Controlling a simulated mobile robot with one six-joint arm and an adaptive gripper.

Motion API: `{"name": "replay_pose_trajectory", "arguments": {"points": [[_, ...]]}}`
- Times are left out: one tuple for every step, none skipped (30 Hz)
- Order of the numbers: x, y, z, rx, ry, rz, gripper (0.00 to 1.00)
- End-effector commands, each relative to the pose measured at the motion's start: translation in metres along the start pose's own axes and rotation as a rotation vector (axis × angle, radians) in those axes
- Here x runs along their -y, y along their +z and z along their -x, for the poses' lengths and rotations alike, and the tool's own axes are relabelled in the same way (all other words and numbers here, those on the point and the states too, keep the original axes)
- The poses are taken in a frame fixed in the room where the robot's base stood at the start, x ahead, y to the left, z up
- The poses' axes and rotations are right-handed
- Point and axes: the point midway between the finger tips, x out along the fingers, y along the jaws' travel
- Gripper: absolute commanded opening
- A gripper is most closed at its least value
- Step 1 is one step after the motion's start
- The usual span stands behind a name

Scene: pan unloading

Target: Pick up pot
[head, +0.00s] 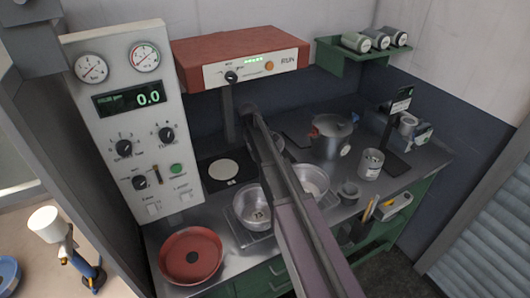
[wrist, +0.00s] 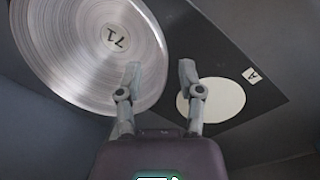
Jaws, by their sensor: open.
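In the wrist view my gripper (wrist: 160,80) is open, with nothing between its two grey fingers. A round shiny metal vessel marked 71 (wrist: 88,40) is at the upper left, and the left finger overlaps its edge in the picture; I cannot tell whether they touch. A cream disc (wrist: 210,103) on a dark mat marked A is beside the right finger. In the head view my arm hides most of a metal vessel (head: 277,143) at the back. A grey pot (head: 331,140) with red and blue parts stands right of my arm.
A red pan (head: 190,256) lies at the front left of the metal counter. Metal bowls, one marked 73 (head: 253,208), stand near the middle. A tin (head: 370,164) stands to the right. A control panel (head: 128,120) rises at the left, and a red-topped unit (head: 240,57) overhangs the back.

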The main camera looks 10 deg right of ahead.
Motion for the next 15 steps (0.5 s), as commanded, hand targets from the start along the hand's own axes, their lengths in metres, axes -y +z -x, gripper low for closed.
{"name": "replay_pose_trajectory", "arguments": {"points": [[0.0, 0.0, 0.0, 0.0, 0.0, 0.0, 0.49], [0.0, 0.0, -0.001, 0.0, 0.0, 0.0, 0.49], [0.0, 0.0, -0.002, 0.0, 0.0, 0.0, 0.49], [0.0, -0.001, -0.003, 0.0, 0.0, 0.0, 0.49], [0.0, -0.001, -0.004, 0.0, 0.0, 0.0, 0.49], [0.0, -0.001, -0.005, 0.0, 0.0, 0.0, 0.49], [0.0, -0.001, -0.007, 0.0, 0.0, 0.0, 0.49], [0.001, -0.001, -0.009, 0.0, 0.0, 0.0, 0.49], [0.0, -0.001, -0.012, 0.0, 0.0, 0.0, 0.49], [0.001, -0.001, -0.014, 0.0, 0.0, 0.0, 0.49], [0.001, -0.002, -0.016, 0.0, 0.0, 0.0, 0.49], [0.001, -0.002, -0.019, 0.0, 0.0, 0.0, 0.49], [0.001, -0.002, -0.022, 0.0, 0.0, 0.0, 0.49], [0.001, -0.002, -0.025, 0.0, 0.0, 0.0, 0.49], [0.0, -0.002, -0.028, 0.0, 0.0, 0.001, 0.49]]}}
